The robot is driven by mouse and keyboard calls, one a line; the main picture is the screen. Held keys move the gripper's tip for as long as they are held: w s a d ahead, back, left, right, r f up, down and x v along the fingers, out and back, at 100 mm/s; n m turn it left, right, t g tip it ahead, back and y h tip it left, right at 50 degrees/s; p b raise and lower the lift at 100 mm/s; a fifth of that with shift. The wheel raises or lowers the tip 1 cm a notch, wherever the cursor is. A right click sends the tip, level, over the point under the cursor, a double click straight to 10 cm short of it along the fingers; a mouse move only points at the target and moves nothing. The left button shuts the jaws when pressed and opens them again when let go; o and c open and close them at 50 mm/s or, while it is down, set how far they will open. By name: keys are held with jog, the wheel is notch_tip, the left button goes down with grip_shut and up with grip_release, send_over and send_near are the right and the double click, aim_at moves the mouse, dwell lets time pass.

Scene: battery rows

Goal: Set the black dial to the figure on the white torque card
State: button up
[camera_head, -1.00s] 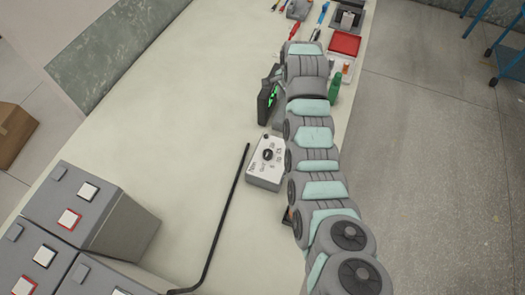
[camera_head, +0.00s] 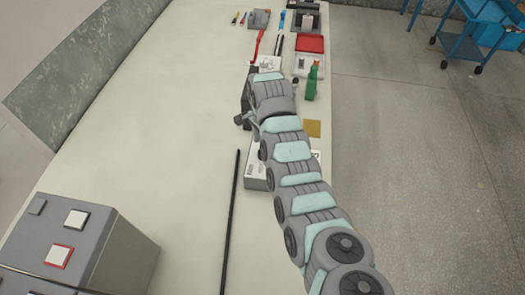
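The control box (camera_head: 256,172), light grey with a white face, sits on the bench mid-picture. My arm covers most of its top, and the black dial is hidden. My arm reaches up from the lower right and ends over the bench above the box. A small dark grey part (camera_head: 243,119) juts out left of the arm's end and may belong to my gripper; the fingers cannot be made out. A dark device (camera_head: 246,95) stands partly hidden beside it. A white patch (camera_head: 266,62) shows just beyond the arm's end; I cannot tell whether it is the torque card.
A green bottle (camera_head: 311,83), a red tray (camera_head: 310,43) and a yellowish square (camera_head: 312,128) lie right of the arm. A black rod or cable (camera_head: 231,220) runs along the bench. Grey cabinets (camera_head: 107,245) stand lower left. The bench's left middle is clear.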

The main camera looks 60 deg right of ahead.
jog(key=shift+f, duration=2.2)
jog(key=shift+c, duration=0.5)
grip_shut()
